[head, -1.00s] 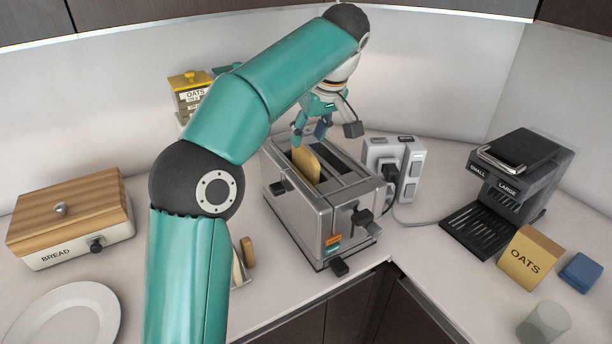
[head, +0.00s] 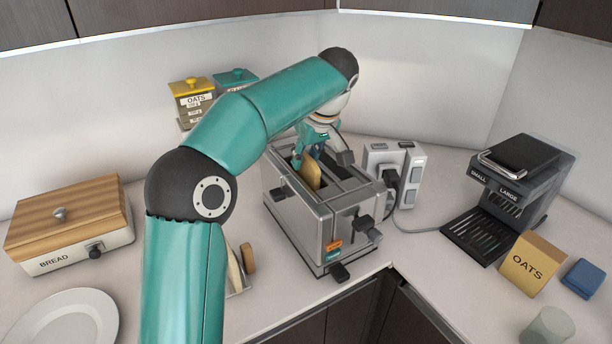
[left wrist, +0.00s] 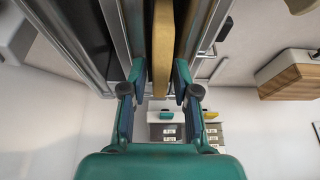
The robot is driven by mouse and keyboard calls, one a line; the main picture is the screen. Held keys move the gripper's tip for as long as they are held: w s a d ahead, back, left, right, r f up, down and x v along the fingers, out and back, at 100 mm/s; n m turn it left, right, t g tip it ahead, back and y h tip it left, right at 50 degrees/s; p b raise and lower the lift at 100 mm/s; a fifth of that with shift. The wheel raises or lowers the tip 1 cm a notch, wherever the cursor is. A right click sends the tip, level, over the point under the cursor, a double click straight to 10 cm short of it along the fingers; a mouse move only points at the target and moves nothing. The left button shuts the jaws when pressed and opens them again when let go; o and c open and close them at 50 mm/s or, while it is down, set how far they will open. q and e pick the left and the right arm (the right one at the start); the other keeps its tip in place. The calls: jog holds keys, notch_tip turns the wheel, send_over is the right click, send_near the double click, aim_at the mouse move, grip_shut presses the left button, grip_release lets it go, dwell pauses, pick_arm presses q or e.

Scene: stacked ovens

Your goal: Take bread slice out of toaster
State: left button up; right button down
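The silver toaster (head: 330,222) stands on the counter in the head view, with one bread slice (head: 311,175) sticking up out of its left slot. The right slot looks empty. My left gripper (head: 322,160) is low over the far end of the toaster, at the slice. In the left wrist view the slice (left wrist: 163,45) shows edge-on between the two fingers of my left gripper (left wrist: 159,78). The fingers are open, one on each side of the slice. A gap shows on the left side; the right finger is very near the slice, and contact is unclear. My right gripper is not in view.
A power outlet block (head: 385,165) with a plug stands right of the toaster. A coffee machine (head: 508,195) and an oats box (head: 531,262) are further right. A bread box (head: 70,225) and a white plate (head: 65,320) are at left, with clear counter between.

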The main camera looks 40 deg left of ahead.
pick_arm(q)
grip_shut()
jog(key=shift+r, duration=0.1)
